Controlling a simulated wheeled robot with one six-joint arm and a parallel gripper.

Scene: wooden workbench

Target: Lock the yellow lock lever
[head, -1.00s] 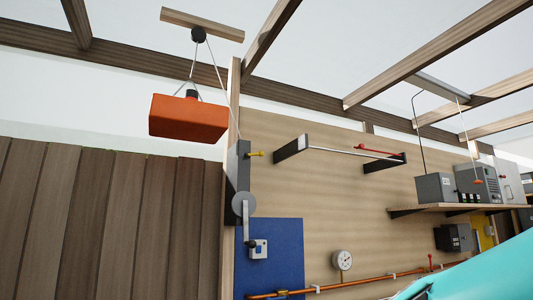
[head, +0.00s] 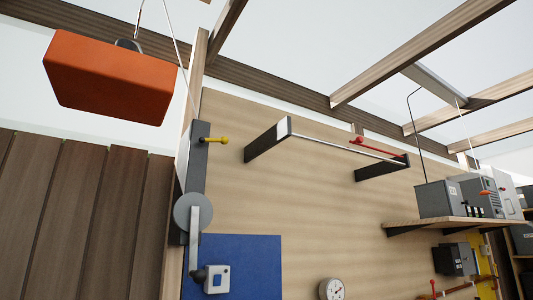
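The yellow lock lever (head: 214,140) is a short peg with a round knob. It sticks out to the right, nearly level, from the upper part of a dark grey upright plate (head: 198,160) on the wooden post. Below it on the same plate is a grey winch wheel (head: 193,212) with a crank arm hanging down to a dark knob. My gripper is not in view, so its place and state do not show.
A large orange block (head: 110,78) hangs on cords at the upper left. A rail on two dark brackets (head: 268,140) with a red lever (head: 372,146) sticks out from the wall. A shelf (head: 450,224) with grey boxes is at the right. A blue panel (head: 245,262) is below.

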